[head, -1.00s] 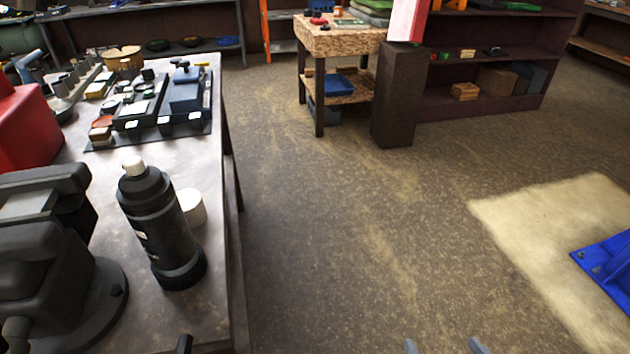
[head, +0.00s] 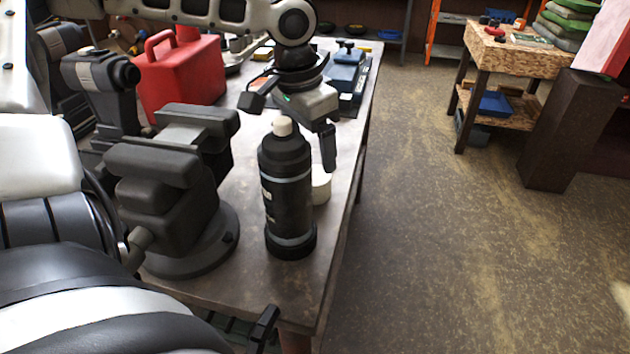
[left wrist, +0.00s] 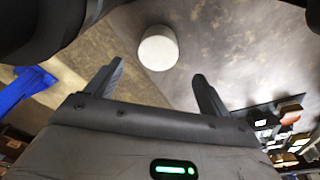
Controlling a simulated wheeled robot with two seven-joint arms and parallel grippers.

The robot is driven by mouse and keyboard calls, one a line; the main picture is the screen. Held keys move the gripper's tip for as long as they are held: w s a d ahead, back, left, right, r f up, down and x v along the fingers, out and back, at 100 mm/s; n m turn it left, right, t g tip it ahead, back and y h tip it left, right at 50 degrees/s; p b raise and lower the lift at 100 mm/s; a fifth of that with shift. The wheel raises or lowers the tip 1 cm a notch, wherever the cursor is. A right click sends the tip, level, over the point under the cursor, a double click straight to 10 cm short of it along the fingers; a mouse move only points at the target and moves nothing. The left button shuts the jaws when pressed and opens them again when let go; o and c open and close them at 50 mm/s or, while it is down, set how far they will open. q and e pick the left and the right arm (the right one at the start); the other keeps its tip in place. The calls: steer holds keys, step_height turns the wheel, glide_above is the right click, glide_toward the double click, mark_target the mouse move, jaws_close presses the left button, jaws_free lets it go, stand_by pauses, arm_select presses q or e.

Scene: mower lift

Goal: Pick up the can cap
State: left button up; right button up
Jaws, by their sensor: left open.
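The can cap (head: 321,187) is a short white cylinder standing on the workbench, just right of and partly behind a black spray can (head: 287,200) with a pale nozzle. My left gripper (head: 291,132) hangs above the bench, behind the can's top in the picture, with its fingers spread and empty. In the left wrist view the cap (left wrist: 158,48) lies beyond the fingertips, roughly between them, and nothing is between the fingers of the gripper (left wrist: 157,72).
A dark vise (head: 165,195) stands on the bench left of the can, with a red canister (head: 180,75) behind it. The bench top (head: 265,285) is bare in front of the can. Open floor (head: 440,240) lies to the right, before a wooden table (head: 530,58).

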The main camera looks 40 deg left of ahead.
mark_target(314, 175)
arm_select(q)
step_height(314, 175, down, 2)
steer(key=shift+w+f, duration=0.15)
steer(key=shift+f, duration=0.05)
steer(key=f, duration=0.5)
steer(key=shift+w+d, duration=0.1)
steer(key=shift+d, duration=0.15)
steer(key=shift+c, duration=0.3)
steer(key=c, duration=1)
